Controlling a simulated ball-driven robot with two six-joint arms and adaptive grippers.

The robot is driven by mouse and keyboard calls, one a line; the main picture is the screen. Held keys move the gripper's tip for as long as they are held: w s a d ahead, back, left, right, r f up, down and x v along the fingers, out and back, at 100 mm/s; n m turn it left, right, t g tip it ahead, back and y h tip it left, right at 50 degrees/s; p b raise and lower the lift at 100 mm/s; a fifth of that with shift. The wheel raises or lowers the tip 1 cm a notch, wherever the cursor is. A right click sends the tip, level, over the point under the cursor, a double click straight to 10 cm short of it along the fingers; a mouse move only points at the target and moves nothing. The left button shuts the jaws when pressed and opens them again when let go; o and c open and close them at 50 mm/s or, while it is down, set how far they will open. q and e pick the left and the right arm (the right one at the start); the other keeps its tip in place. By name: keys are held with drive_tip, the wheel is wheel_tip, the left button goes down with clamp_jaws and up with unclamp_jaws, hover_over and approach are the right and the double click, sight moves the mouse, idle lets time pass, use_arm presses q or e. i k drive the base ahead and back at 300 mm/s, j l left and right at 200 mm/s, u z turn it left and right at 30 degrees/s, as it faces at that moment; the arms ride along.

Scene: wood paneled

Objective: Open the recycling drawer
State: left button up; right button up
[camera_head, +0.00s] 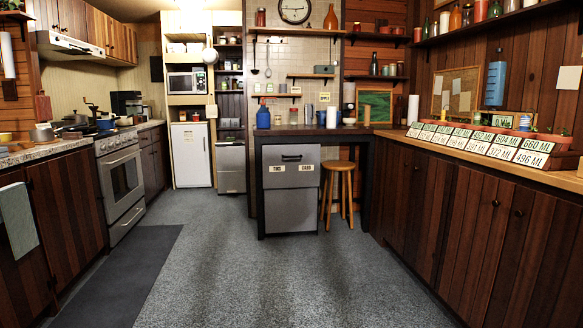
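The recycling drawer (291,194) is a grey metal unit under a dark counter at the centre of the head view. Its front has a dark handle (291,157) near the top and labels reading "TINS" and "CARD". The drawer front looks shut, flush under the counter. It stands across the room, well ahead of me. Neither of my grippers shows in the head view.
A wooden stool (338,195) stands just right of the drawer. A dark mat (120,275) lies along the left cabinets and the oven (120,185). A long wooden counter (520,171) with labelled planters lines the right. The grey carpet (270,270) between is clear.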

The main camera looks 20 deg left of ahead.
sight(284, 165)
drive_tip(key=i+u, duration=0.4)
drive_tip(key=i, duration=4.8)
